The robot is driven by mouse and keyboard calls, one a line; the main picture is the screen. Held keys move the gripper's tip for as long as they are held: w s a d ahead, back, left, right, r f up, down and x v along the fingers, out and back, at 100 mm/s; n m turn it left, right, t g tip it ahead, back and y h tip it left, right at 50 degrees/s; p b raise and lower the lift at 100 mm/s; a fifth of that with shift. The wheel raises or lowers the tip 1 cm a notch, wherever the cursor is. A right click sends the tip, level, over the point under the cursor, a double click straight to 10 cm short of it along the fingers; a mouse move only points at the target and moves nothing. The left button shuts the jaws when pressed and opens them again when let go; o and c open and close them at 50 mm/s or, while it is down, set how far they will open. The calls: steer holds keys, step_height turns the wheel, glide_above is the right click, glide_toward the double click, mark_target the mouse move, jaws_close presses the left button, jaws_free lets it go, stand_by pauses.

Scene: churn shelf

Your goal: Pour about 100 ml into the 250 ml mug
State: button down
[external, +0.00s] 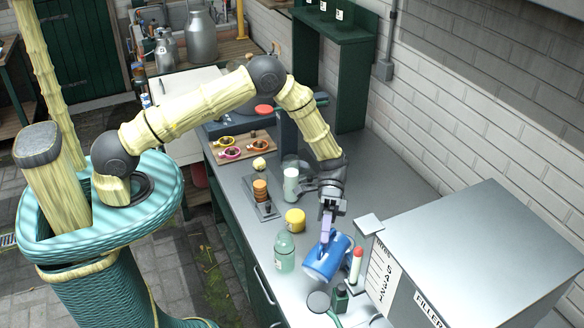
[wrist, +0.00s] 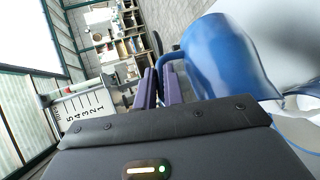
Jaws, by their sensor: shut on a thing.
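A blue vessel (external: 328,260), a mug or jug, is tilted well over on its side at the front of the grey counter. In the wrist view the blue vessel (wrist: 215,55) fills the area right of the purple fingers (wrist: 164,86). Its inside and any liquid do not show. A white rounded thing (wrist: 292,104) with blue edging lies beside it, only partly seen. I cannot tell which vessel is the 250 ml mug.
A green-tinted bottle (external: 285,252) and a yellow jar (external: 295,220) stand left of the vessel. A red-topped tube (external: 356,266) and a large grey filler box (external: 480,255) are close on the right. A glass with white contents (external: 291,186) stands behind. Some counter by the wall is clear.

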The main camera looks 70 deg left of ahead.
mark_target(315, 260)
steer(key=shift+w+a+r+g+h+b, duration=0.15)
steer(key=shift+w+a+g+b, duration=0.1)
steer(key=shift+w+b, duration=0.15)
steer(key=shift+w+a+r+g+h+b, duration=0.2)
steer(key=shift+w+b, duration=0.1)
steer(key=shift+w, duration=0.1)
steer(key=shift+s, duration=0.1)
steer(key=s+d+t+y+p, duration=0.1)
steer(key=s+p, duration=0.1)
steer(key=p, duration=0.1)
steer(key=shift+s+d+f, duration=0.1)
steer(key=shift+d, duration=0.1)
steer(key=shift+s+d+f+t+b, duration=0.2)
steer(key=shift+t+b, duration=0.15)
steer(key=shift+b, duration=0.1)
steer(key=shift+s+d+y, duration=0.15)
steer(key=shift+s+y, duration=0.15)
steer(key=shift+y, duration=0.25)
steer(key=shift+s+d+r+m+t+y, duration=0.15)
steer(key=shift+s+r+m+t+y, duration=0.2)
steer(key=shift+t, duration=0.25)
steer(key=shift+s+d+r+t, duration=0.15)
steer(key=shift+r+t, duration=0.15)
steer(key=shift+s+d+f+m+t+y+b, duration=0.25)
steer(key=shift+s+f+t+y+b, duration=0.25)
steer(key=shift+b, duration=0.65)
